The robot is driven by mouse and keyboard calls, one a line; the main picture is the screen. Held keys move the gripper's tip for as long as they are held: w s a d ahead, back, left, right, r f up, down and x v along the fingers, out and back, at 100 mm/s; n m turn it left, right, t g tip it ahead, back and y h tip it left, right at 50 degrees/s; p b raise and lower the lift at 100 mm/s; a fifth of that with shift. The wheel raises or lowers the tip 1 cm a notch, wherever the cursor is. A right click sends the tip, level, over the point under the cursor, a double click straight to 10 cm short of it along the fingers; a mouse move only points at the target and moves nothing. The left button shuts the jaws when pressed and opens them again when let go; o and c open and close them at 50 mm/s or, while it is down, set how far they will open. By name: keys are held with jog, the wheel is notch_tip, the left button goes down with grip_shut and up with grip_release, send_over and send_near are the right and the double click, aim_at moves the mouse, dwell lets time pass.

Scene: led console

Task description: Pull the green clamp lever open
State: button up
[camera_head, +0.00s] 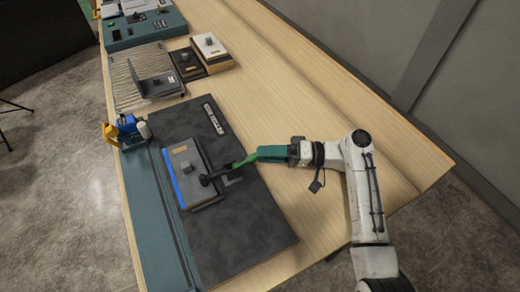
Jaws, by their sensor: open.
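The green clamp lever (246,160) sticks out to the right from a dark pivot (207,180) at the right side of a grey box (184,165) with a blue edge strip. The box sits on a dark mat (245,235). My gripper (268,153) is at the right end of the lever, reaching in from the right. Its jaws are open, but the gap between them is too small to make out. The lever's outer end is partly hidden at my gripper, and I cannot tell whether they touch.
A blue and yellow device (125,130) stands at the table's left edge, above a teal strip (162,215). A wire rack (128,88), small boxes (208,46) and a teal console (143,28) stand farther back. The wooden table (290,90) is clear at the right.

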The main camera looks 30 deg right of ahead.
jog(key=shift+x, duration=1)
grip_shut()
